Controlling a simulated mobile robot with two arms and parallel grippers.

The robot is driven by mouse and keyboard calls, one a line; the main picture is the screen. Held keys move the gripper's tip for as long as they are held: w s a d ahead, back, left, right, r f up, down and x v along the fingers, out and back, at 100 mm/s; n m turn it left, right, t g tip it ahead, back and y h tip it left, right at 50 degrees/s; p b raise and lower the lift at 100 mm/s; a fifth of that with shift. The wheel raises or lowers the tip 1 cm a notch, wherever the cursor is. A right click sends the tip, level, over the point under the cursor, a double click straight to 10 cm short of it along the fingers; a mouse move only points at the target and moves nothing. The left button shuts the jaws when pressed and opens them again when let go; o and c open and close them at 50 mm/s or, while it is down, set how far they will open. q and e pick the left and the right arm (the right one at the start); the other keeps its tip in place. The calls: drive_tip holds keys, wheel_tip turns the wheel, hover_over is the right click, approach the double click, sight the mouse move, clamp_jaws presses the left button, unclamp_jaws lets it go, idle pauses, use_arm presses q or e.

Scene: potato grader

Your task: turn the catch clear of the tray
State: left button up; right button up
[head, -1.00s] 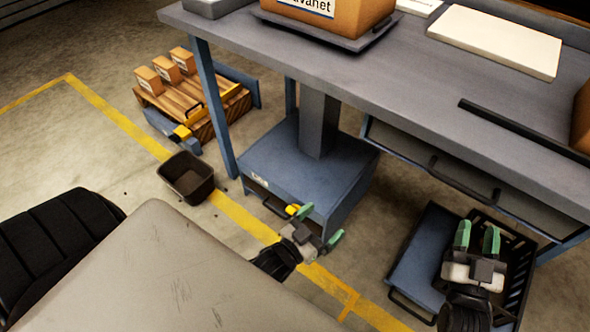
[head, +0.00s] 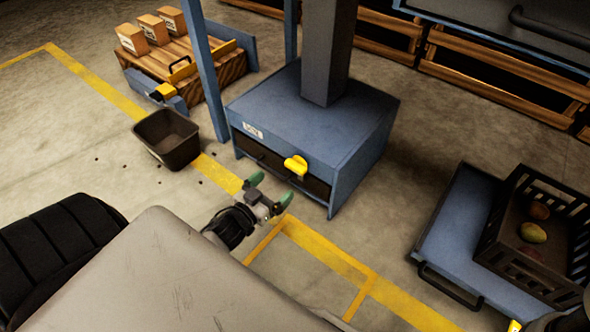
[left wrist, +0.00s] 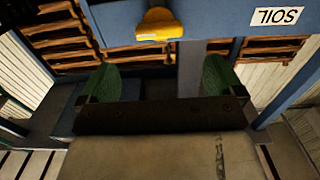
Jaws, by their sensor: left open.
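The yellow catch (head: 296,166) sits on the front of the blue cabinet (head: 300,112), at the dark front opening. In the left wrist view the catch (left wrist: 160,25) shows at the top, between the fingers in picture width and beyond them. The tray (head: 278,170) is a dark front inside the opening with a thin handle bar; its inside is hidden. My left gripper (head: 270,191) has green fingers, is open and empty, and is just in front of and below the catch, apart from it. Its fingers (left wrist: 160,80) stand wide apart in the left wrist view.
A dark bin (head: 167,140) stands on the floor left of the cabinet. A pallet (head: 200,70) with small boxes is behind it. At right, a dark crate (head: 490,243) holding potatoes stands on a blue platform (head: 452,225). A column rises from the cabinet.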

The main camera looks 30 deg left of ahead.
sight(292, 169)
use_arm(q)
drive_tip(key=w+b, duration=0.1)
drive_tip(key=w, duration=0.2)
drive_tip(key=w+b, duration=0.3)
drive_tip(key=w, duration=0.2)
drive_tip(key=shift+w+d+f, duration=0.1)
drive_tip(key=shift+w+d, duration=0.2)
drive_tip(key=shift+d, duration=0.05)
drive_tip(key=shift+w, duration=0.4)
